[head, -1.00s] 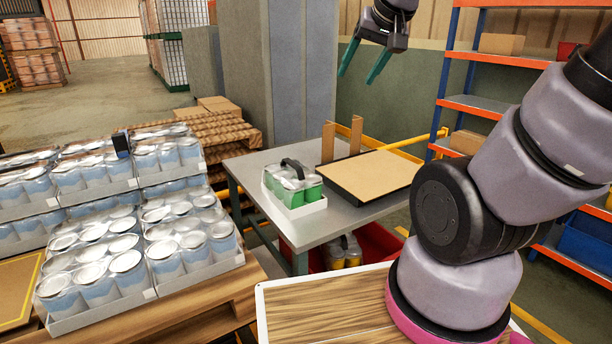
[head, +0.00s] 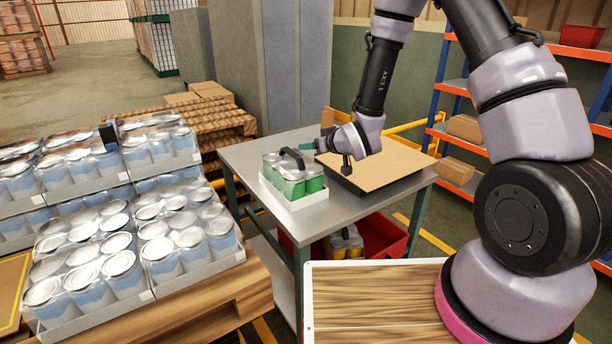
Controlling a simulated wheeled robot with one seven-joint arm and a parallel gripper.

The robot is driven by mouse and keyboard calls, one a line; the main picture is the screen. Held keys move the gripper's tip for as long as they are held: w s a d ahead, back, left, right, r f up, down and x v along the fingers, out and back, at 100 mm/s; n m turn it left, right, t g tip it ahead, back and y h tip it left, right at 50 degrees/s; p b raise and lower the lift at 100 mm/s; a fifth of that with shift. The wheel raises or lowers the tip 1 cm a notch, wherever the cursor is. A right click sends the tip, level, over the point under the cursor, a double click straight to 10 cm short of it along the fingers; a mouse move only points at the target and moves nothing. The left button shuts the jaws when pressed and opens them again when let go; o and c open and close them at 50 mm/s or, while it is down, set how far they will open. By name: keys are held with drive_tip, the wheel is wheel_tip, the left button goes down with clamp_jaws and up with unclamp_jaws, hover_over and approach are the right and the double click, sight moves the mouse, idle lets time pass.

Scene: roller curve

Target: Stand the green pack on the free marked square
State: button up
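The green pack (head: 292,182), several green cans in a white tray with a dark carry handle, stands upright on the grey table (head: 322,212). My gripper (head: 316,133) is at the right of the pack, close to its handle. Its teal fingers show apart and appear empty; the wrist partly hides them, and I cannot tell whether they touch the handle. A brown square with a yellow outline (head: 12,290) shows at the far left edge, cut off by the frame. Its visible part is bare.
White trays of blue-and-white cans (head: 128,262) fill the pallet at left, beside the marked square. A cardboard-topped black tray (head: 392,172) lies on the table under my wrist. A red bin (head: 383,238) and a yellow can pack (head: 345,243) are below the table.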

sight(293, 153)
drive_tip(key=shift+y, duration=0.3)
drive_tip(key=x, duration=0.4)
drive_tip(key=s+f+x, duration=0.1)
drive_tip(key=x, duration=0.2)
drive_tip(key=f+x, duration=0.1)
drive_tip(key=x, duration=0.3)
drive_tip(key=shift+w+a+f, duration=0.1)
drive_tip(key=shift+a, duration=0.25)
clamp_jaws()
idle(0.8)
